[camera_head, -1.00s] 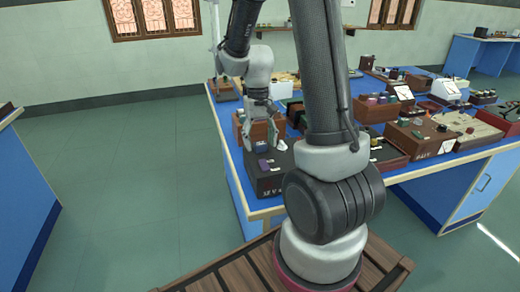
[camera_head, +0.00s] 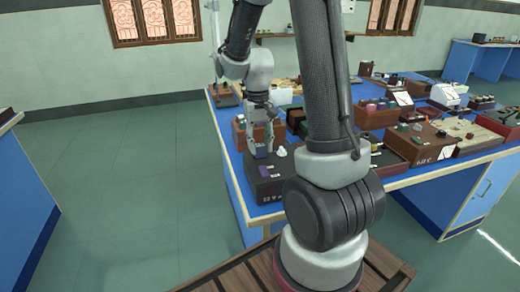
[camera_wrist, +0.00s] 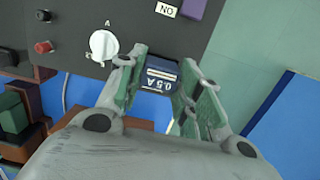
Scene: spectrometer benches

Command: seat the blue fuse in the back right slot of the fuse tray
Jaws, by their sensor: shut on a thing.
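The blue fuse (camera_wrist: 160,75), marked 0.5 A, is between the fingers of my gripper (camera_wrist: 163,62) in the wrist view. The gripper is shut on it. In the head view the gripper (camera_head: 261,147) points down with the fuse at its tips, at the far part of a black instrument box (camera_head: 285,170). Whether the fuse still sits in the box is hidden. A brown wooden holder (camera_head: 240,128) stands just behind the box; I cannot tell if it is the fuse tray. No back right slot can be made out.
Several instruments crowd the blue bench to the right. Floor is clear at left.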

